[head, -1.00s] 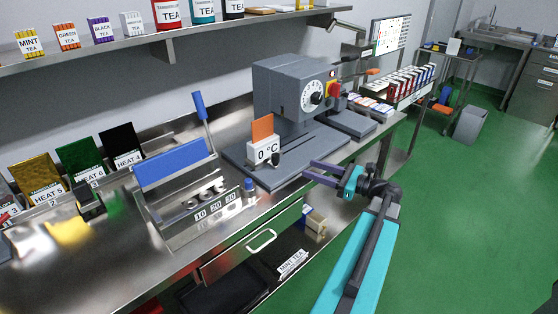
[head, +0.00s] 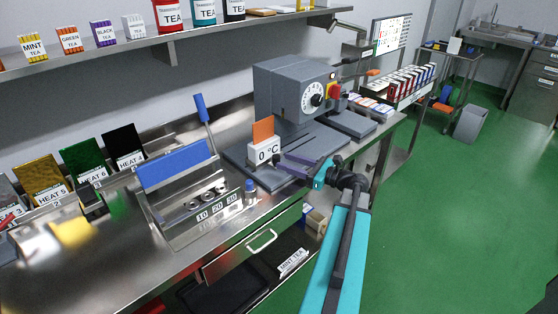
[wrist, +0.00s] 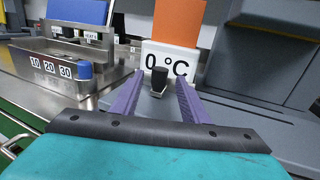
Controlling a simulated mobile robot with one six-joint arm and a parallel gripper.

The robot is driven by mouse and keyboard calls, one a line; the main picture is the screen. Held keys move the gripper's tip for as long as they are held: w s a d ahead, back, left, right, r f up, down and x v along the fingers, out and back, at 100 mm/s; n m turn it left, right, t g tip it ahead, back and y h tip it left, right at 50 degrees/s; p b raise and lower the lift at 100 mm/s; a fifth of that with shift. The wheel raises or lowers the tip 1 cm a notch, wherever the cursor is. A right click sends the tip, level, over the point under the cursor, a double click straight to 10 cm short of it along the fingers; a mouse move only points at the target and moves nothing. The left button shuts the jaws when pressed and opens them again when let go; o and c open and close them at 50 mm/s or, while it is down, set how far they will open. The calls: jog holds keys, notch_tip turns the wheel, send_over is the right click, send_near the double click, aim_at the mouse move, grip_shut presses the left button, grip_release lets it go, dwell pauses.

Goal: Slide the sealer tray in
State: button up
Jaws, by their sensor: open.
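The grey sealer machine (head: 285,85) stands on the steel bench with a round dial and a red-yellow switch. A flat grey tray (head: 322,145) extends in front of it. At its left end is a white block marked 0 °C (head: 263,151) with an orange plate (head: 263,132) upright behind it. A black knob (wrist: 158,78) sticks out in front of the block. My gripper (head: 283,165) is open at the knob. In the wrist view the two purple fingers of my gripper (wrist: 160,95) stand on either side of the knob. Contact cannot be told.
Left of the sealer stands a steel fixture with a blue lever (head: 203,108), a blue pad and holes marked 10, 20, 30. A small blue knob (head: 250,185) sits at its right. An open drawer (head: 262,240) juts from the bench front.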

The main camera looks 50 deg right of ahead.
jog(key=shift+x, duration=1.7)
